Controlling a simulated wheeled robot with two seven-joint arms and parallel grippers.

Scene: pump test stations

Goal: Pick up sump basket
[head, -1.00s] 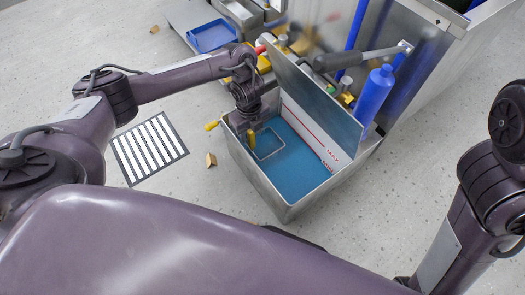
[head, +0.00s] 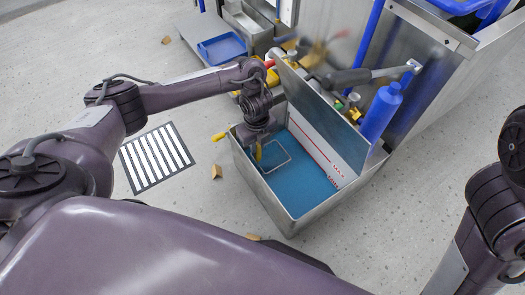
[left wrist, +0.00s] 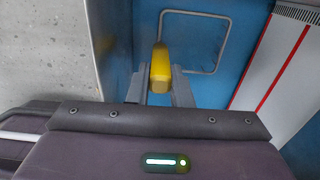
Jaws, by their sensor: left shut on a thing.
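The sump basket shows as a thin grey rectangular wire rim (head: 288,154) with an upright yellow grip inside the metal sump box (head: 268,200), over the blue bottom or liquid. It also shows in the left wrist view, where the wire rim (left wrist: 196,14) lies just beyond the yellow grip (left wrist: 160,66). My left gripper (head: 258,152) reaches down into the left corner of the box and is shut on the yellow grip. How the grip joins the rim is hidden. My right arm shows at the right edge, but its gripper is out of view.
The box's raised metal lid (head: 335,118) stands along its right side. A blue bottle (head: 381,112) stands behind it. A striped floor grate (head: 156,156) lies at left; a blue tray (head: 222,48) is behind.

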